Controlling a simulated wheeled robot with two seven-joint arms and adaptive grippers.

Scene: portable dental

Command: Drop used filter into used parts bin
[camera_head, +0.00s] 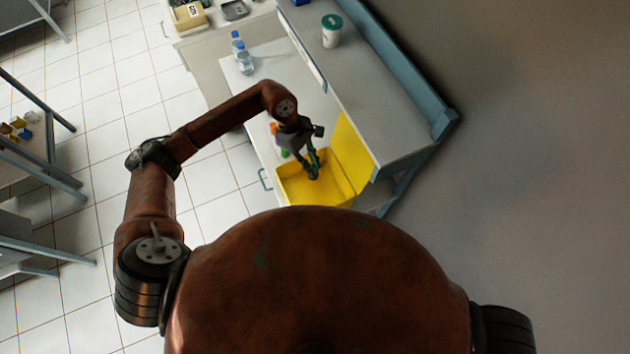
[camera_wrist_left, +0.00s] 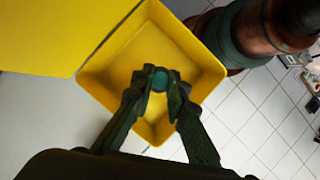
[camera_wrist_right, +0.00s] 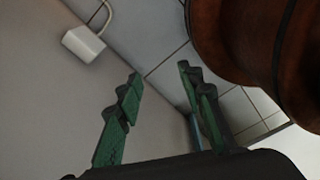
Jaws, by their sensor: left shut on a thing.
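The yellow used parts bin (camera_head: 345,181) stands on the work surface in front of me and also shows in the left wrist view (camera_wrist_left: 200,52). My left gripper (camera_head: 313,172) points down over the bin's opening. In the left wrist view the left gripper (camera_wrist_left: 159,84) is shut on a small round teal thing (camera_wrist_left: 159,80), which I take to be the used filter. The fingers hide most of it, and it appears inside the bin's outline. My right gripper (camera_wrist_right: 158,82) is open and empty in the right wrist view, away from the bench.
A yellow panel (camera_head: 350,152) stands beside the bin. A white tub with a green lid (camera_head: 331,30) is on the grey shelf, and clear bottles (camera_head: 244,60) stand farther back. A small green item (camera_head: 284,153) is near the bin. A white box (camera_wrist_right: 84,43) is near my right gripper.

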